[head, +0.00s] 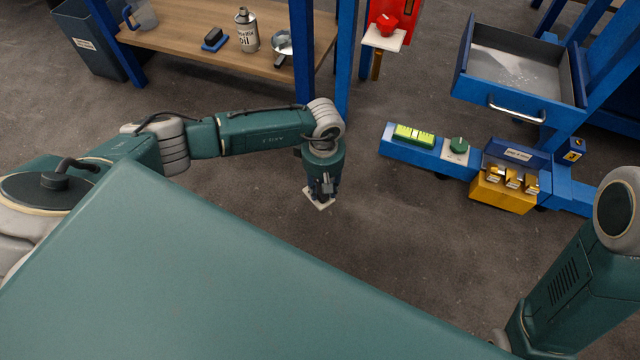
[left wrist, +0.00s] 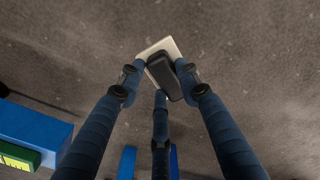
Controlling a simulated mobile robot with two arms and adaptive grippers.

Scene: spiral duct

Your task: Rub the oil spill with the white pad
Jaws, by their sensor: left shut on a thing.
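The white pad (head: 320,205) is a thin pale square under my left gripper (head: 322,188), low over the grey floor. In the left wrist view the pad (left wrist: 153,49) has a dark block-shaped handle (left wrist: 163,76). The three blue fingers of my left gripper (left wrist: 165,88) are closed around this handle. I cannot tell whether the pad touches the floor. I cannot make out the oil spill in either view. My right arm shows at the right edge of the head view, but its gripper is out of view.
A wooden shelf (head: 185,45) holds an oil can (head: 246,30), a black-and-blue brush-like block (head: 215,40) and a jug. An open drawer (head: 515,68) hangs at the right. Below it, a blue beam (head: 408,155) carries a green level and an orange box (head: 503,193). Floor right of the pad is clear.

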